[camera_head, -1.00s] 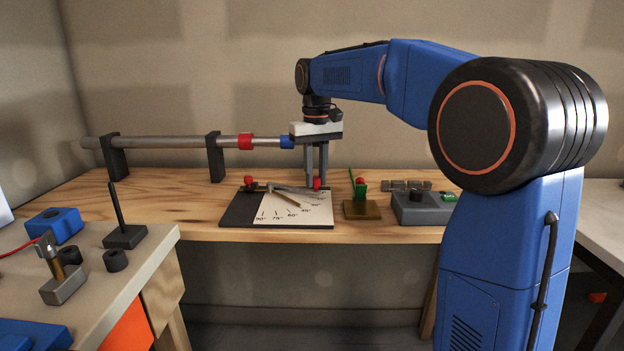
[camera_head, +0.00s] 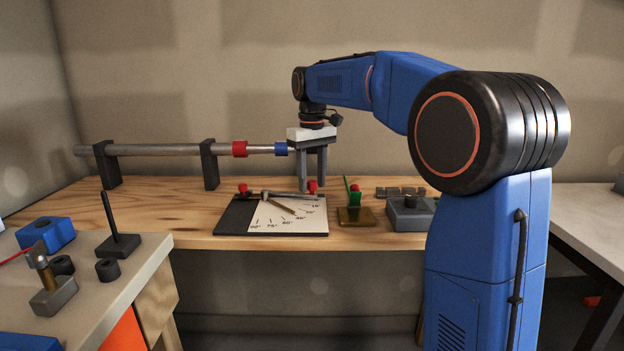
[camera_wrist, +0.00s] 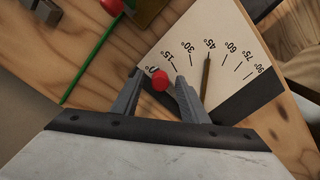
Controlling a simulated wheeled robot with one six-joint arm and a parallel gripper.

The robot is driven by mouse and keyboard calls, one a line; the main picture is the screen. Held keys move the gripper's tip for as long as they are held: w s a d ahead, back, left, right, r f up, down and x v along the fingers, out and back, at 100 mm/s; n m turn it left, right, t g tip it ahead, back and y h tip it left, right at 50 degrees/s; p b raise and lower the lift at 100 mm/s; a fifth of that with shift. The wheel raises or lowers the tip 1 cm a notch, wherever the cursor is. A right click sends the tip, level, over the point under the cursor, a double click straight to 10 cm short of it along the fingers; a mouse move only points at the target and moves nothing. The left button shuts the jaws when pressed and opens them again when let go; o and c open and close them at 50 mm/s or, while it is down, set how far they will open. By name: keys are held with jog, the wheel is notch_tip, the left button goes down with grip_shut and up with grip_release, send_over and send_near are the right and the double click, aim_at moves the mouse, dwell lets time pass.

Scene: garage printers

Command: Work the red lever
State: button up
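A board with a white degree scale (camera_head: 262,222) lies on the wooden bench. A grey bar lies across its back, with a red knob (camera_head: 312,186) near its right end and another red knob (camera_head: 243,188) at its left. A thin brown pointer (camera_wrist: 206,84) rests near the 45° mark in the wrist view. My gripper (camera_head: 312,183) points down over the board's back right. Its fingers are apart, one on each side of the right red knob, which shows between the fingertips in the wrist view (camera_wrist: 160,80). Gaps show beside the knob; how far down the fingers reach is unclear.
A brass block (camera_head: 356,216) with a green rod and red ball stands just right of the board. A grey box (camera_head: 410,216) is farther right. A metal pipe (camera_head: 160,150) with red and blue collars runs behind at left, its blue end close to my gripper.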

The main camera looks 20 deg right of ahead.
notch_tip(320, 180, up, 17)
jog(key=shift+r, duration=0.2)
dwell(0.5)
dwell(0.3)
jog(key=s+d+f+m+t, duration=0.1)
jog(key=s+f, duration=0.5)
jog(key=s, duration=0.4)
jog(key=s+d+f+m+t, duration=0.1)
jog(key=s+f, duration=0.5)
jog(key=s, duration=0.4)
jog(key=s+f+t, duration=0.1)
jog(key=s+f, duration=0.8)
jog(key=f, duration=0.2)
jog(key=s+d+f+m+t, duration=0.1)
jog(key=s+f, duration=0.8)
jog(key=f, duration=0.2)
jog(key=shift+d+f+t, duration=0.3)
jog(key=shift+t, duration=0.1)
